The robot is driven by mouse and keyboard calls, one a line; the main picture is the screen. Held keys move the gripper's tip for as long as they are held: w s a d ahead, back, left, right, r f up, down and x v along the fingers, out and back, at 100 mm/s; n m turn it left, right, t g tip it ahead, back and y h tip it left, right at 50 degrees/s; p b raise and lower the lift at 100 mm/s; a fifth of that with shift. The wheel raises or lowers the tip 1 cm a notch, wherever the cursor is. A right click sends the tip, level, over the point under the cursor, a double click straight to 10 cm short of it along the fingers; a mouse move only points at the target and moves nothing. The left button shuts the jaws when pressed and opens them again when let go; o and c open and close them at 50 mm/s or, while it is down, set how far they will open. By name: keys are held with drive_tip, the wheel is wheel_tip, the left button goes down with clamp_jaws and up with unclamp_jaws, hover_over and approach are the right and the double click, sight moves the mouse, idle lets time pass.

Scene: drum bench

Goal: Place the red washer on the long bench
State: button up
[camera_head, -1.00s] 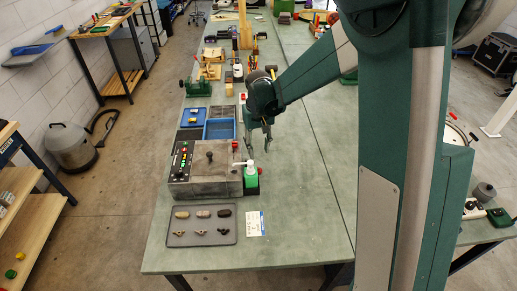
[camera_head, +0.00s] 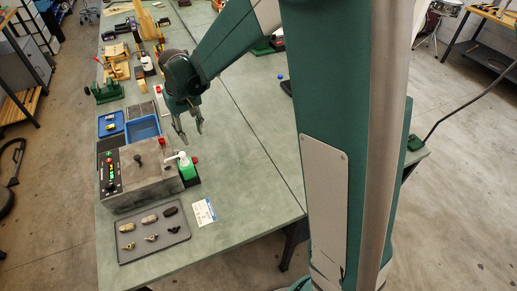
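The long bench is the green-topped table (camera_head: 235,170) that runs away from me. My gripper (camera_head: 192,137) hangs above it, just behind the grey control box (camera_head: 150,182). Its two fingers are spread apart, pointing down, and nothing shows between them. I cannot make out a red washer for certain. My arm hides part of the bench to the right.
A grey tray (camera_head: 130,252) with several small parts lies at the near left, beside a white label card (camera_head: 203,212). The bench's near right is clear.

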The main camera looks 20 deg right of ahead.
drive_tip(key=s+d+r+t, duration=0.2)
drive_tip(key=s+d+r, duration=0.3)
drive_tip(key=s+r, duration=0.3)
drive_tip(key=s+d+r+m+t, duration=0.1)
drive_tip(key=s+d+r+t, duration=0.1)
drive_tip(key=s, duration=0.9)
drive_tip(key=s+d+r+m+t, duration=0.1)
drive_tip(key=s+d+r+t, duration=0.1)
drive_tip(key=s+d+r, duration=0.2)
drive_tip(key=s+d, duration=0.3)
drive_tip(key=s, duration=0.4)
drive_tip(key=shift+s+d+r+t, duration=0.2)
drive_tip(key=shift+s+r+t, duration=0.1)
drive_tip(key=shift+s, duration=0.1)
drive_tip(key=shift+o, duration=0.7)
drive_tip(key=shift+w, duration=0.15)
